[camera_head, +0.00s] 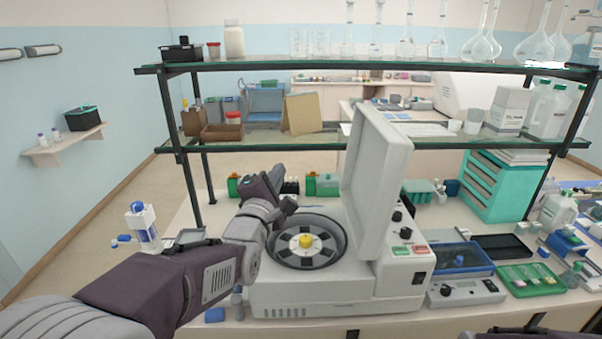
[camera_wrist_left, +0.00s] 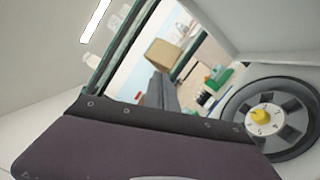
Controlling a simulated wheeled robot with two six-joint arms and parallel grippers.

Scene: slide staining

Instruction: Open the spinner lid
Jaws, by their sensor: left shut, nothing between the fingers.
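The spinner (camera_head: 290,293) is a pale grey benchtop machine in the middle of the table in the head view. Its thick lid (camera_head: 375,175) stands raised, nearly upright, on the right side of the bowl. The dark round rotor (camera_head: 305,240) with a yellow centre knob is uncovered; it also shows at the right of the left wrist view (camera_wrist_left: 268,119). My left gripper (camera_head: 286,203) is shut and empty, above the rear left of the bowl and apart from the lid. My right gripper is out of view.
A two-tier glass shelf (camera_head: 370,62) spans above and behind the spinner. A teal drawer unit (camera_head: 493,187) stands at the back right. A blue-topped device (camera_head: 457,260) and a green tray (camera_head: 530,280) are right of the spinner. Green-labelled bottles stand behind the bowl.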

